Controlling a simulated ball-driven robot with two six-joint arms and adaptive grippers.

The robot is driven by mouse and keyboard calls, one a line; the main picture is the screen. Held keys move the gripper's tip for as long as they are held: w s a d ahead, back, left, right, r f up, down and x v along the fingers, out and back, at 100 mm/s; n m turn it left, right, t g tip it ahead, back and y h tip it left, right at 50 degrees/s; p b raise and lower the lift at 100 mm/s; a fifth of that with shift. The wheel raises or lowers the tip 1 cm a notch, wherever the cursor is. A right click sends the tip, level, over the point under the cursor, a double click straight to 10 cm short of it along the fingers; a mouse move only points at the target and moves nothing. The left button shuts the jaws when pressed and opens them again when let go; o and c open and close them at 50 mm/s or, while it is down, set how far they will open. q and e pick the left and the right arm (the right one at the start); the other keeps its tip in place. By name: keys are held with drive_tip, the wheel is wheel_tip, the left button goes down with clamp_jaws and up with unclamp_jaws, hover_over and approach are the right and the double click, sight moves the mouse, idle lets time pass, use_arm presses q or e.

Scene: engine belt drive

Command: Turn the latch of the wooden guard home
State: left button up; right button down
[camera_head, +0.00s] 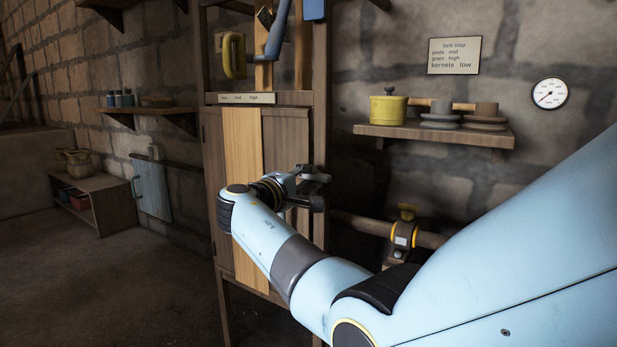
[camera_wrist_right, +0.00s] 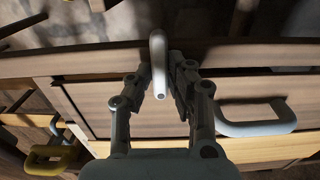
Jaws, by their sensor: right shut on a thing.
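The wooden guard (camera_head: 286,130) is a set of upright boards in a wooden frame, one board paler than the others. My right gripper (camera_head: 314,180) is at the right side of these boards, with my arm covering their lower part. In the right wrist view, my right gripper (camera_wrist_right: 166,88) is shut on a pale, rounded bar (camera_wrist_right: 158,52), which looks to be the latch. The bar stands out in front of the wood between the two fingers. In the head view the latch is too small and covered to make out. My left gripper is not in view.
A yellow handle (camera_head: 234,56) and a blue bar (camera_head: 277,34) are above the boards. A grey handle (camera_wrist_right: 256,120) is right of the fingers in the wrist view. A shelf (camera_head: 432,133) with a yellow pot (camera_head: 388,107) and a pipe with a yellow-topped fitting (camera_head: 403,234) are to the right.

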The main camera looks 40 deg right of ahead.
idle(0.4)
drive_tip(key=c, duration=1.3)
unclamp_jaws()
drive_tip(key=shift+o, duration=0.2)
drive_tip(key=shift+a, duration=0.15)
drive_tip(key=v, duration=0.7)
drive_tip(key=shift+a, duration=0.15)
